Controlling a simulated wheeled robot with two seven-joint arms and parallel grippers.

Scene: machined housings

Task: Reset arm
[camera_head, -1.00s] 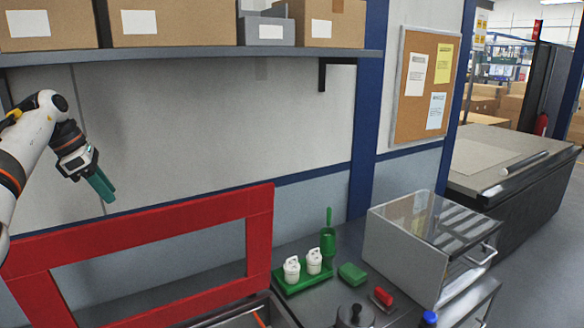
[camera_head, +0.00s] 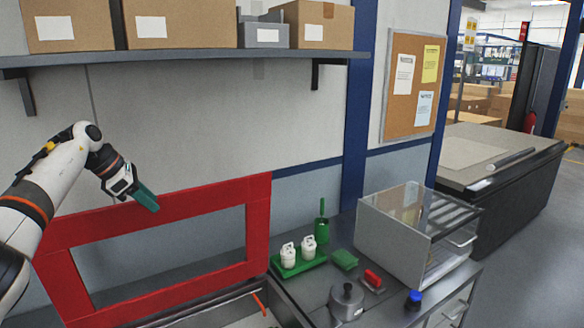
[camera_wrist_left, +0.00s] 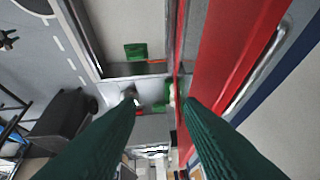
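My left arm comes in from the left in the head view. Its gripper (camera_head: 147,199) hangs in the air in front of the wall, by the upper bar of the red frame (camera_head: 190,203). In the left wrist view the two green fingers of this gripper (camera_wrist_left: 160,112) stand apart with nothing between them, so it is open and empty. The red frame also shows close by in that view (camera_wrist_left: 235,55). My right gripper is in neither view.
A bench holds a green tray (camera_head: 300,266) with two white bottles, a green sponge (camera_head: 344,259), a red-handled brush (camera_head: 372,280), a metal pot (camera_head: 346,301) and a clear-topped box (camera_head: 385,240). A shelf (camera_head: 200,56) with cartons runs above.

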